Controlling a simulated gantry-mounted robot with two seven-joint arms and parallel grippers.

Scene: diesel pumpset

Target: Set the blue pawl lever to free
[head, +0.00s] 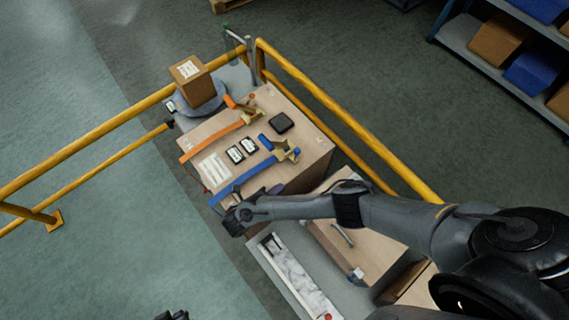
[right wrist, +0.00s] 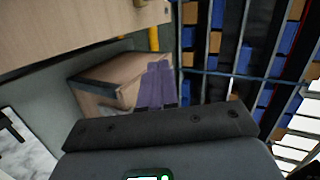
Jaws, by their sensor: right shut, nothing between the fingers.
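The strap lies across the top of a wooden case. I cannot tell the lever's setting at this size. My right gripper (head: 234,222) is at the case's near left edge, by the lower end of the blue strap and apart from the lever.
The wooden case (head: 310,145) also carries an orange strap (head: 212,138), a black square block (head: 281,123) and labels. A cardboard box (head: 193,80) stands behind it. Yellow rails (head: 335,108) run around the case. A lower wooden box (right wrist: 105,85) lies beyond my right fingers.

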